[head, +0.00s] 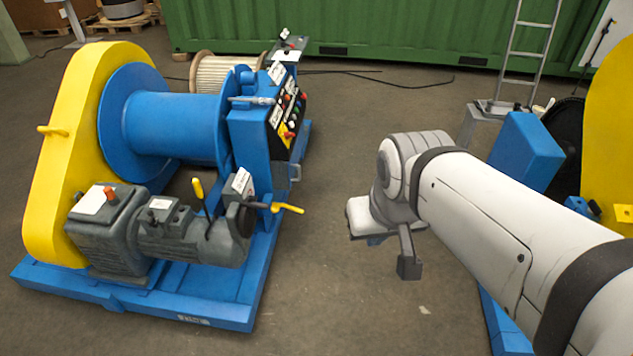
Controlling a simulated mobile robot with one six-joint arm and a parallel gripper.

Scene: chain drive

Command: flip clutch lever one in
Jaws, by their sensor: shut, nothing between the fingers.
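A winch machine on a blue base (175,312) stands at the left. A lever with a yellow grip (198,188) rises upright on a dark rod beside the grey motor (185,235). A second yellow handle (288,208) sticks out to the right from the motor's end. I cannot tell which of them is clutch lever one, as the labels are too small to read. My gripper (409,268) hangs down from my wrist, shut and empty. It is right of the machine, well apart from both handles. My wrist partly hides its upper part.
The control panel (288,112) with coloured buttons faces right. A yellow guard (75,140) covers the machine's left side. A blue and yellow machine with a blue box (526,152) stands behind my arm at the right. Bare floor (330,190) lies between the machines.

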